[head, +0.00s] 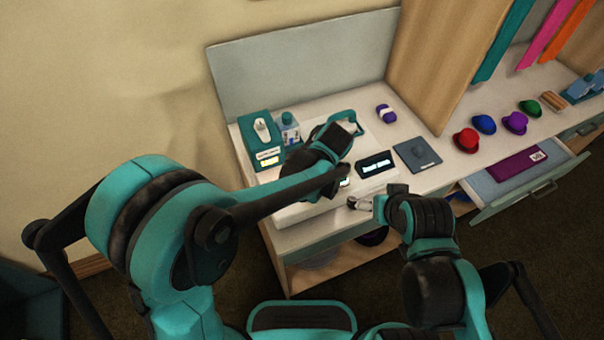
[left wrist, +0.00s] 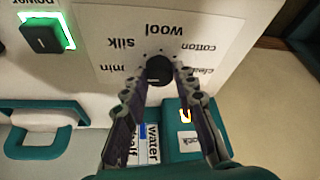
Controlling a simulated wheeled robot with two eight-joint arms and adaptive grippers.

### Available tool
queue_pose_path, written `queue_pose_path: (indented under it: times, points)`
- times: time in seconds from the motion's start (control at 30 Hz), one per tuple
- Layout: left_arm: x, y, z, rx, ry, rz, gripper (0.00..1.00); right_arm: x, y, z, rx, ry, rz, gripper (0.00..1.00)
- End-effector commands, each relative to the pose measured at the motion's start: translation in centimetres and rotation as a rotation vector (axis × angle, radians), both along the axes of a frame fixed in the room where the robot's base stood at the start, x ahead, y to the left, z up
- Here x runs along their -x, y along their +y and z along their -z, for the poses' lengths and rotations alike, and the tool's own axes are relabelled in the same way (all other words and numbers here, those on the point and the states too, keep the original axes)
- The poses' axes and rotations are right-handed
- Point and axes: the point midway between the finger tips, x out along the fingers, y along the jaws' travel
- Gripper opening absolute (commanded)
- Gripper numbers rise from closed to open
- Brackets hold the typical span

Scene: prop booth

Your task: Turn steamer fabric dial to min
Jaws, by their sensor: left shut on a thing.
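The steamer's fabric dial (left wrist: 158,70) is a small black knob on a white panel (left wrist: 100,18) in the left wrist view. Printed words surround it, upside down in this view: min, silk, wool, cotton and one partly covered by a finger. I cannot tell which word the dial points at. My left gripper (left wrist: 158,84) has one finger on each side of the dial and is shut on it. In the head view my left gripper (head: 343,172) is over the white steamer, and my arm hides the dial. My right gripper (head: 362,203) hangs near the counter's front edge, apart from the steamer.
A green-lit power switch (left wrist: 46,37) is beside the dial. A teal box (head: 262,140) and a blue-labelled bottle (head: 289,128) stand left on the counter. A black display (head: 375,164) and grey plate (head: 417,153) lie right. A drawer (head: 520,187) is open farther right.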

Motion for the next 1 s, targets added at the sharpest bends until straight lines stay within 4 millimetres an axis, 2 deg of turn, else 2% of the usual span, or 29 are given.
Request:
queue_pose_path:
  times: [0.3,0.73,0.77,0.8,1.0]
  points:
    - [0.00,-0.08,0.05,0.001,0.002,-0.077,0.00,0.00,0.00,-0.01,0.000,0.000,0.000,1.00]
    - [0.02,-0.07,0.06,0.001,0.001,-0.083,0.00,0.00,0.00,-0.01,0.000,0.000,0.000,1.00]
    - [0.02,-0.07,0.06,0.001,0.001,-0.083,0.35,0.00,0.00,-0.01,0.000,0.000,0.000,1.00]
    - [0.02,-0.07,0.06,0.001,0.001,-0.083,0.46,0.00,0.00,-0.01,0.000,0.000,0.000,1.00]
    - [0.00,-0.06,0.04,0.001,0.001,-0.083,0.48,0.00,0.00,-0.01,0.000,0.000,0.000,1.00]
